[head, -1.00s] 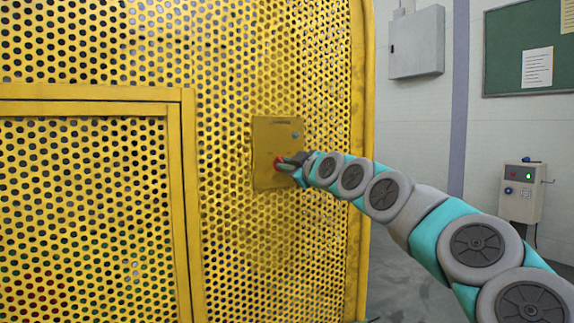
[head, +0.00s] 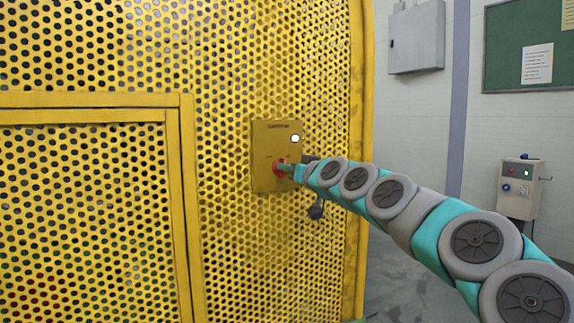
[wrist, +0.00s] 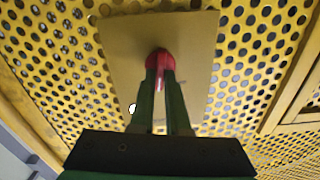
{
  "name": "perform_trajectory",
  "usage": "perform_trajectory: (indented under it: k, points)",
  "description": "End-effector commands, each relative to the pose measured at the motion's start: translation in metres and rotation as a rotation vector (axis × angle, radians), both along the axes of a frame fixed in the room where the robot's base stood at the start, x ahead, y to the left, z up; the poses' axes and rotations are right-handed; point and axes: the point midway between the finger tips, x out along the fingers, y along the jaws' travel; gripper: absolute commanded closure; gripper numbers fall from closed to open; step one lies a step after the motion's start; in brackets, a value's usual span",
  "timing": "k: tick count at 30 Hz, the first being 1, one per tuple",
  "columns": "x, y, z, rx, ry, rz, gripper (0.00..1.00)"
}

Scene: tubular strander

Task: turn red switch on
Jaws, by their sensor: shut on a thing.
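The red switch (head: 278,165) sits on a yellow plate (head: 268,142) fixed to the perforated yellow panel. My gripper (head: 288,168) is at the switch. In the wrist view, the two fingers of my gripper (wrist: 161,76) are on either side of the red switch's handle (wrist: 160,58), shut on it. The fingers hide part of the switch. A small lamp (head: 295,138) at the plate's upper right glows white. It also shows in the wrist view (wrist: 132,108).
A framed yellow mesh door (head: 90,210) is left of the plate. The yellow panel's edge post (head: 358,80) is on the right. Beyond it are a grey wall cabinet (head: 416,38), a green board (head: 525,45) and a beige control box (head: 520,188).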

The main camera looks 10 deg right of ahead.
Motion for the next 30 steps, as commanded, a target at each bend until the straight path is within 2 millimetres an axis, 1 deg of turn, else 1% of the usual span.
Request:
perform_trajectory:
  k: [6, 15, 22, 30]
  points:
    - [0.0004, -0.0019, 0.0022, 0.194, 0.062, -0.002, 1.0]
    - [0.0006, -0.0019, 0.0009, 0.424, 0.139, 0.0, 1.0]
    - [0.0007, -0.0029, 0.0002, 0.542, 0.176, 0.0, 1.0]
    - [0.001, -0.0036, -0.0009, 0.606, 0.196, -0.002, 1.0]
